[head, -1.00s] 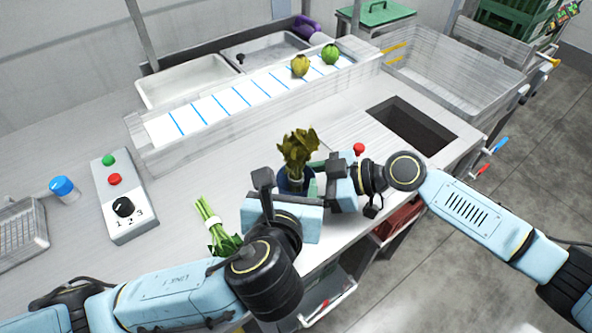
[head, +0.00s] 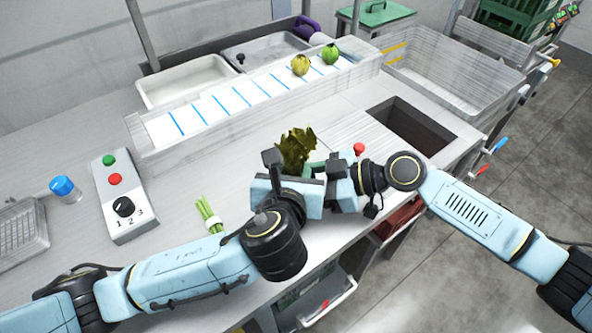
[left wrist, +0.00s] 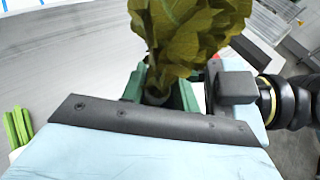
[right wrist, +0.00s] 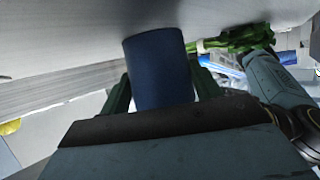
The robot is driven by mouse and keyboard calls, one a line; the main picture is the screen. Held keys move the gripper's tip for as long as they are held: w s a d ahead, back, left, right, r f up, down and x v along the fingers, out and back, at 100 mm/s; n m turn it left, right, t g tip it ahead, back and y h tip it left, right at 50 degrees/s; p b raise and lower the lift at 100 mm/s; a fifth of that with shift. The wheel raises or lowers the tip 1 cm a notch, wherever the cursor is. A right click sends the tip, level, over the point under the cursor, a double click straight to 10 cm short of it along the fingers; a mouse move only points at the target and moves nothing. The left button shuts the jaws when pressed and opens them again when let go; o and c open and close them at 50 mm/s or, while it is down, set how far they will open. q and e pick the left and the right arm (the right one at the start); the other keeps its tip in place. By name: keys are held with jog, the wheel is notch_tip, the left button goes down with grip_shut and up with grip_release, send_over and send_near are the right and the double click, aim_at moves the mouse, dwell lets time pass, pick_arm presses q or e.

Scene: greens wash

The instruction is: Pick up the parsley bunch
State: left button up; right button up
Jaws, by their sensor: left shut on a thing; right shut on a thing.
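An olive-brown leafy bunch (head: 297,150) stands upright between my grippers; it fills the top of the left wrist view (left wrist: 185,30). My left gripper (left wrist: 158,97) is shut on it low down, below the leaves. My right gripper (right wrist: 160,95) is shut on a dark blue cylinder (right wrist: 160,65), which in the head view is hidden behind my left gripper. I cannot tell for sure which bunch is parsley.
A control box (head: 124,200) with buttons and a knob and a blue-capped jar (head: 64,188) stand at left. Behind runs a blue-striped strip (head: 225,103) with two round vegetables. A dark opening (head: 412,127) lies right.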

aim_at(294, 136)
pick_arm(q)
jog(key=shift+s+d+f, duration=0.2)
jog(key=shift+s+f, duration=0.05)
jog(key=shift+f, duration=0.05)
grip_shut()
pick_arm(e)
jog(key=shift+a, duration=0.1)
pick_arm(q)
jog(key=shift+r, duration=0.35)
notch_tip(294, 136, up, 10)
jog(key=shift+w+f, duration=0.1)
jog(key=shift+w, duration=0.05)
pick_arm(e)
jog(key=o, duration=1.1)
jog(key=shift+c, duration=0.2)
